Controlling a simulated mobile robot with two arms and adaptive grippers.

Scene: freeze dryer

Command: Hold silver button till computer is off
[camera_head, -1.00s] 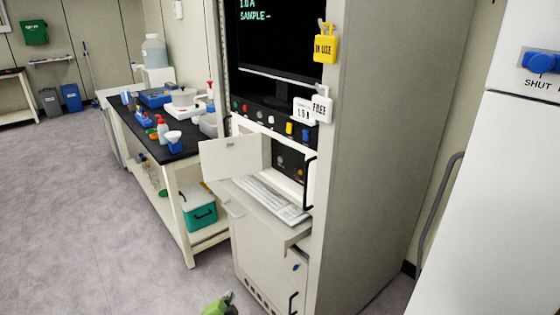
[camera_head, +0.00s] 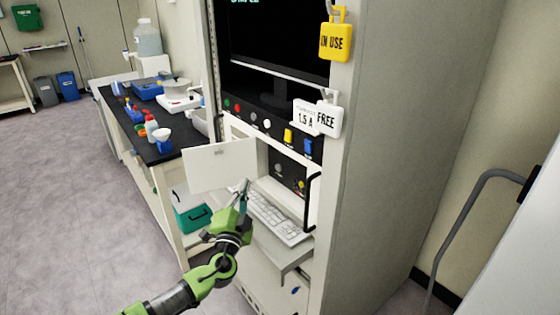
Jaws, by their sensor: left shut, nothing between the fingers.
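The computer (camera_head: 287,165) has a dark front and sits in an open compartment of the cabinet, below the control panel. A small round greyish button (camera_head: 278,170) shows on its front, with a small yellow and red spot to its right. The monitor (camera_head: 280,45) above is lit, with green text at its top edge. My left gripper (camera_head: 242,187) is shut and empty. It is in front of the compartment, by the keyboard's left end and below the open white door, apart from the button. My right gripper is out of view.
The white door (camera_head: 219,167) stands open on the left of the compartment. A keyboard (camera_head: 277,217) lies on a pulled-out shelf below it. "IN USE" (camera_head: 336,42) and "FREE" (camera_head: 328,120) tags hang at the cabinet's edge. A black-topped bench (camera_head: 160,153) stands left.

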